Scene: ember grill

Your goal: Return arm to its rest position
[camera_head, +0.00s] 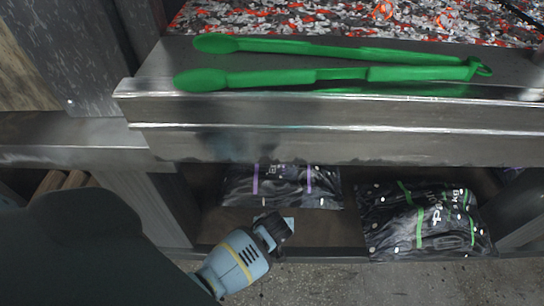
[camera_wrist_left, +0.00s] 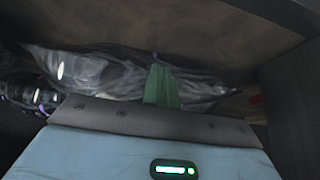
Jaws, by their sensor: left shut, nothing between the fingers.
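My left arm comes in from the lower left in the head view. Its blue-grey wrist with a yellow band ends in my left gripper (camera_head: 275,228), low in front of the shelf under the grill. In the left wrist view the green fingers of this gripper (camera_wrist_left: 161,76) are together and empty. They point at a dark plastic bag (camera_wrist_left: 110,75) behind them; I cannot tell whether they touch it. In the head view a black bag with purple stripes (camera_head: 280,186) lies beyond the gripper. My right gripper is in neither view.
Green tongs (camera_head: 330,75) lie on the metal ledge (camera_head: 330,115), which overhangs the shelf. Grey and orange coals (camera_head: 350,18) lie behind them. A second black bag with green stripes (camera_head: 425,220) sits at the right. A grey post (camera_head: 150,205) stands left of the shelf.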

